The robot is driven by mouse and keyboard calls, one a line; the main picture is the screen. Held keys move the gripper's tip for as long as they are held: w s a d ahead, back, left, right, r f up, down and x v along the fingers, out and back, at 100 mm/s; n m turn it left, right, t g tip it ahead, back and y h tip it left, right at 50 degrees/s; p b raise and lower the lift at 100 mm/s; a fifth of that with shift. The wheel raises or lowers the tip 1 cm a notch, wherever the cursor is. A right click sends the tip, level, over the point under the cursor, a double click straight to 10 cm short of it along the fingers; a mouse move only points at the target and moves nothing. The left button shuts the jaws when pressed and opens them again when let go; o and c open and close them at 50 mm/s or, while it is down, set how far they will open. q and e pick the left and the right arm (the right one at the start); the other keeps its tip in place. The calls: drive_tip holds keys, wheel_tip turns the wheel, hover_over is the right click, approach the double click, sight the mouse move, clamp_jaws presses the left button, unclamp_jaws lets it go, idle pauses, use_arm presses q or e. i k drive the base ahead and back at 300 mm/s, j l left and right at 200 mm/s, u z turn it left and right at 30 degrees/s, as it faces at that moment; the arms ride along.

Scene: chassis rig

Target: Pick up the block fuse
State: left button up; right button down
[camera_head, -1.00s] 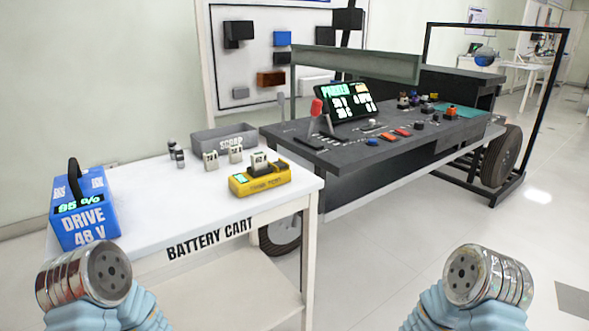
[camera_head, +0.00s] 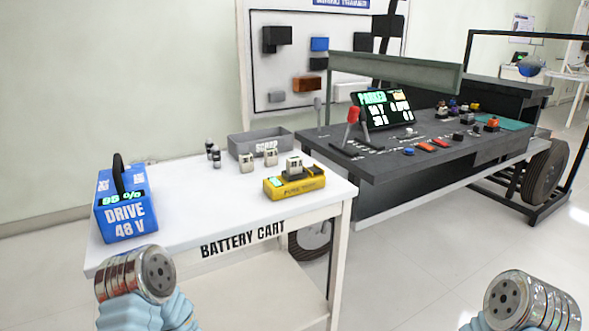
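Two small pale block fuses stand on the white battery cart (camera_head: 215,205), one at the left (camera_head: 247,164) and one at the right (camera_head: 271,157), in front of the grey scrap bin (camera_head: 243,145). Another pale block-shaped piece (camera_head: 294,165) sits on top of the yellow fuse tester (camera_head: 283,190) near the cart's right end. Several dark-topped cylindrical pieces (camera_head: 214,156) stand left of the bin. Metal-and-blue parts of both my arms show at the bottom left and bottom right. No gripper fingers show, and nothing of mine touches the fuses.
A blue 48 V drive battery (camera_head: 126,209) with a black handle stands at the cart's left end.

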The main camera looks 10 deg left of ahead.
sight(293, 164)
drive_tip(key=i+l+u, duration=0.55)
drive_tip(key=l+u, duration=0.25)
drive_tip(key=i+l+u, duration=0.15)
drive_tip(key=l+u, duration=0.25)
drive_tip(key=j, duration=0.1)
